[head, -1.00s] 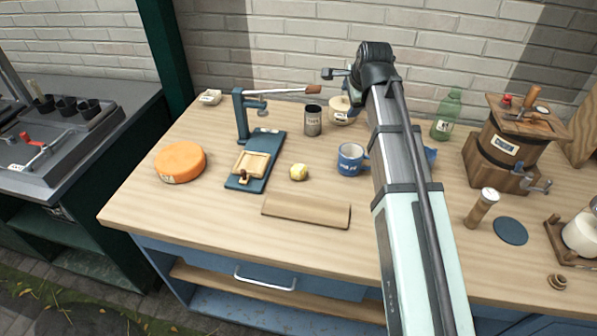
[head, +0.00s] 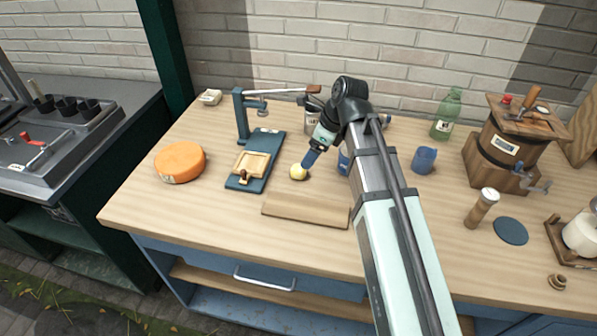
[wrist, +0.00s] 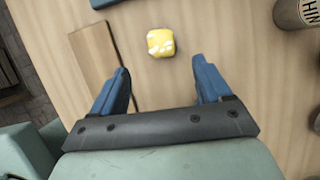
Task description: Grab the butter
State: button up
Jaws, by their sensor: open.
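The butter is a small yellow lump with pale patches (head: 298,172) on the wooden table, between the blue press stand and my arm. In the wrist view the butter (wrist: 160,43) lies beyond the fingertips, roughly midway between them and not touched. My gripper (head: 309,160) is close to the butter's upper right in the head view. Its two blue fingers are spread apart and empty, as the wrist view of my gripper (wrist: 162,73) shows.
A wooden board (head: 305,209) lies just in front of the butter. The blue press stand (head: 255,160) is to its left, with an orange cheese wheel (head: 180,162) farther left. A blue mug (head: 344,160) is partly hidden behind my arm. A blue cup (head: 424,160) stands to the right.

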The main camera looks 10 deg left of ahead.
aim_at(299, 172)
jog(key=shift+x, duration=4.2)
jog(key=shift+w+a, duration=0.1)
jog(key=shift+a, duration=0.05)
jog(key=c, duration=1.1)
jog(key=shift+r, duration=0.2)
